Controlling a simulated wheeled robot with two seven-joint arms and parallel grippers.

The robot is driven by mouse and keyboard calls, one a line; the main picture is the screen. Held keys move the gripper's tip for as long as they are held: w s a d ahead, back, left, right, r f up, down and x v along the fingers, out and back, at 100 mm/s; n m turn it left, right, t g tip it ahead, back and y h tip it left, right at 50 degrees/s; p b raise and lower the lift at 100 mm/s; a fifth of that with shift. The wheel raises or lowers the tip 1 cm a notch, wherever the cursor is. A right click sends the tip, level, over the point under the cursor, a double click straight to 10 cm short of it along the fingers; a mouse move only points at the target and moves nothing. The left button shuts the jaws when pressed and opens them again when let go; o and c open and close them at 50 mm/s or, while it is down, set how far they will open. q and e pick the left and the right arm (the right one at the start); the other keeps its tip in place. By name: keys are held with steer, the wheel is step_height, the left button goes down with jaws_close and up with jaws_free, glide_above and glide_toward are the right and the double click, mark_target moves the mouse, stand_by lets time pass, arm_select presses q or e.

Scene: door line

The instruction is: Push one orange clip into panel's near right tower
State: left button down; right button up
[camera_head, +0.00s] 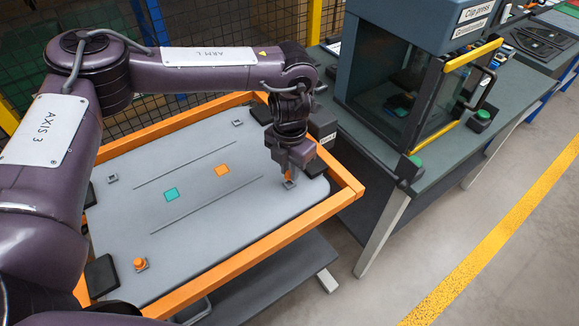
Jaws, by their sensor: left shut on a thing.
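The grey panel (215,225) lies flat in an orange-edged frame. Its near left tower (140,269) carries an orange clip (138,262). The far left tower (112,179) and the far right tower (238,123) show no orange. My left gripper (289,178) points down at the panel's near right corner and is shut. A bit of orange, the held clip (288,184), shows at its fingertips, right at the near right tower. The fingers hide most of that tower, so I cannot tell whether the clip is seated. My right gripper is not in view.
The clip press (410,75) stands on a bench at the right. Dark pads hold the panel's edges.

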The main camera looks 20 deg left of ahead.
arm_select(q)
steer(key=shift+f, duration=0.15)
stand_by(0.6)
steer(key=shift+f+b, duration=0.8)
steer(key=shift+f, duration=0.45)
stand_by(0.9)
stand_by(0.4)
steer(key=c, duration=1.3)
jaws_free()
steer(key=shift+r, duration=0.1)
steer(key=shift+w+r, duration=0.1)
steer(key=shift+r, duration=0.15)
step_height(320, 180, up, 7)
steer(key=shift+r+b, duration=0.1)
steer(key=shift+b, duration=0.55)
